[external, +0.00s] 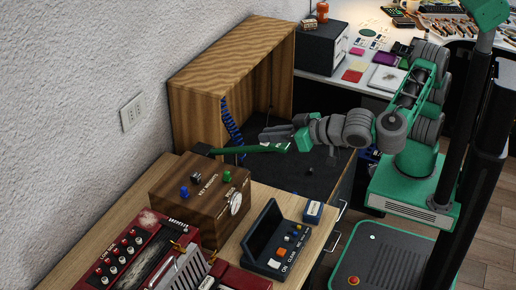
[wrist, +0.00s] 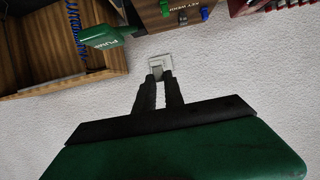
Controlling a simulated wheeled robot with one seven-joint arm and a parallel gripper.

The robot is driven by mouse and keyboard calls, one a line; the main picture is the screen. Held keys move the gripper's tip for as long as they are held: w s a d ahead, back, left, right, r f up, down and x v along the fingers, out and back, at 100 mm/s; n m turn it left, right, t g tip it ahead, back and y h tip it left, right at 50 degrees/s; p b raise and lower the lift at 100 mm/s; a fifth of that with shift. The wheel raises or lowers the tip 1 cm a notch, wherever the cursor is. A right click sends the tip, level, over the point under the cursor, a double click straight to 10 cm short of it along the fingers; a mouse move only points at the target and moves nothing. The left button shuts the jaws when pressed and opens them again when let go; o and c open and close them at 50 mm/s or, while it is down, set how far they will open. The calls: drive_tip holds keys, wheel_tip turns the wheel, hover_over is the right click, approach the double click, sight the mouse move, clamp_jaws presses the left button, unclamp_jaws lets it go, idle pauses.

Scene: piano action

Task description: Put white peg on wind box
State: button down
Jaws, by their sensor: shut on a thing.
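My gripper (external: 262,136) is shut, its dark fingers pointing left above the green lever marked PUMP (external: 250,149). In the wrist view my gripper (wrist: 158,76) closes on a small pale thing, which I take to be the white peg (wrist: 157,71); it blends with the wall outlet behind. The peg cannot be made out in the external view. No box carries a readable wind box label; the large open wooden box (external: 232,51) with a blue coiled hose stands at the back. A smaller wooden box (external: 188,208) labelled KEY WEIGHTS carries blue, black and green pegs.
A dark control panel (external: 270,247) with buttons and a small blue box (external: 313,211) sit on the wooden bench. A red accordion-like unit (external: 145,250) stands front left. The white wall with an outlet (external: 131,113) is at left.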

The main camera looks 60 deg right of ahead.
drive_tip(key=p, duration=0.3)
hover_over(222, 196)
wheel_tip(222, 196, down, 11)
drive_tip(key=shift+a+r, duration=0.15)
wheel_tip(222, 196, down, 3)
drive_tip(key=shift+r, duration=0.1)
drive_tip(key=shift+f, duration=0.25)
drive_tip(key=c, duration=1.4)
unclamp_jaws()
drive_tip(key=shift+c, duration=0.2)
